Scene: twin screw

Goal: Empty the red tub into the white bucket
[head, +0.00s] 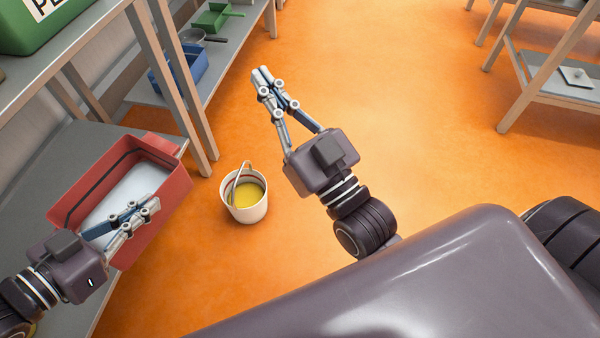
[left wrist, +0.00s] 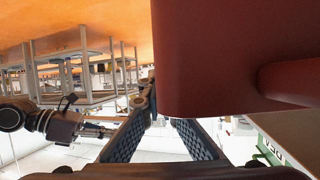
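The red tub (head: 178,190) sits at the left in the head view, on a grey surface, with a pale grey-white area inside; I cannot tell if this is contents or floor. Its dark red side (left wrist: 210,60) fills the upper right of the left wrist view. My left gripper (head: 140,207) is over the tub in the head view, its fingers apart with nothing seen between them. The white bucket (head: 246,212) stands upright on the floor right of the tub, with a raised handle and yellow inside. My right gripper (head: 263,74) is shut and empty, beyond the bucket to its right.
A shelf (head: 225,48) at the back left holds a blue bin (head: 185,70) and a green tray (head: 212,17). A large green box (head: 45,25) is at the top left. Another rack (head: 545,92) stands at the right. The orange floor (head: 420,130) between is clear.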

